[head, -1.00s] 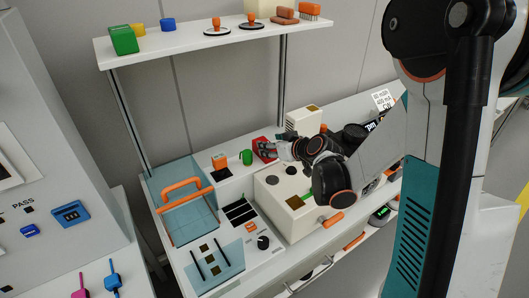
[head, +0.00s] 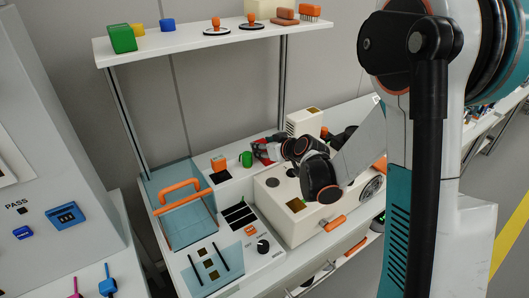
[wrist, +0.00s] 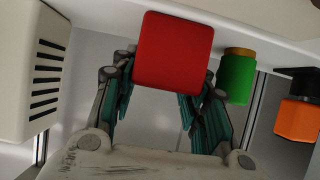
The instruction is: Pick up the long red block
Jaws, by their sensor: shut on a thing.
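The long red block (wrist: 174,52) fills the top middle of the wrist view, with one square face toward the camera. My gripper (wrist: 167,82) has its grey and teal fingers on both sides of the block and is shut on it. In the head view the red block (head: 262,150) shows at the back of the white counter, partly hidden by my gripper (head: 271,151). I cannot tell whether the block still touches the surface.
A green cylinder (head: 246,159) and an orange block (head: 219,163) stand just left of the red block. A white vented box (head: 304,122) is close behind on the right. A cream box (head: 290,205) lies under my arm. A shelf (head: 200,47) hangs above.

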